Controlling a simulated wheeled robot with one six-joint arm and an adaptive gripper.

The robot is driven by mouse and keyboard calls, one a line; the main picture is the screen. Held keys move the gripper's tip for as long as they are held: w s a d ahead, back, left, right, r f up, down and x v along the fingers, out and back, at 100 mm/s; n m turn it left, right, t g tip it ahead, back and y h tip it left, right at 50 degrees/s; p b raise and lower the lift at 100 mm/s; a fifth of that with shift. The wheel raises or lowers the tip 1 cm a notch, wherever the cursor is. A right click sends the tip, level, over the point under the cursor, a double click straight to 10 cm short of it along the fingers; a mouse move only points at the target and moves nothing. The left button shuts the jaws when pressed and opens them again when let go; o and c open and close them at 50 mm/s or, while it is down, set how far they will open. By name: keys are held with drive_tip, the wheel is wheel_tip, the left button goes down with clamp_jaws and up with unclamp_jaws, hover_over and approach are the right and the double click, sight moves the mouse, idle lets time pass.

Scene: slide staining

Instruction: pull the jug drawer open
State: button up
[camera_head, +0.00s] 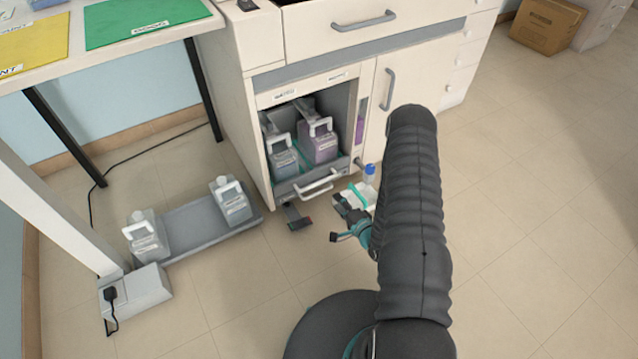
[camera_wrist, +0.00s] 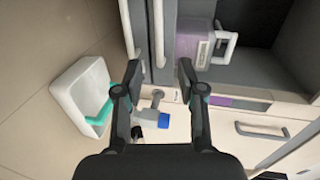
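The jug drawer (camera_head: 287,185) is the low pull-out in the cabinet opening, with a pale bar handle (camera_head: 318,183) on its front. Two jugs stand in it, a grey-blue one (camera_head: 284,158) and a purple one (camera_head: 320,148); the purple jug also shows in the wrist view (camera_wrist: 196,47). My gripper (camera_head: 336,218) is low in front of the drawer, right of the handle's middle. In the wrist view my gripper (camera_wrist: 159,67) is open and empty, with the pale handle bar (camera_wrist: 158,35) ahead between the fingers. No contact is visible.
A dark object (camera_head: 297,218) is on the floor before the drawer. A grey platform (camera_head: 195,222) with two jugs stands left. The floor at right is clear.

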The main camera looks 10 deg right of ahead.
sight(319, 182)
drive_tip(key=x, duration=1.3)
drive_tip(key=shift+w+a+f, duration=0.15)
drive_tip(key=shift+w+a, duration=0.05)
drive_tip(key=shift+w, duration=0.05)
clamp_jaws()
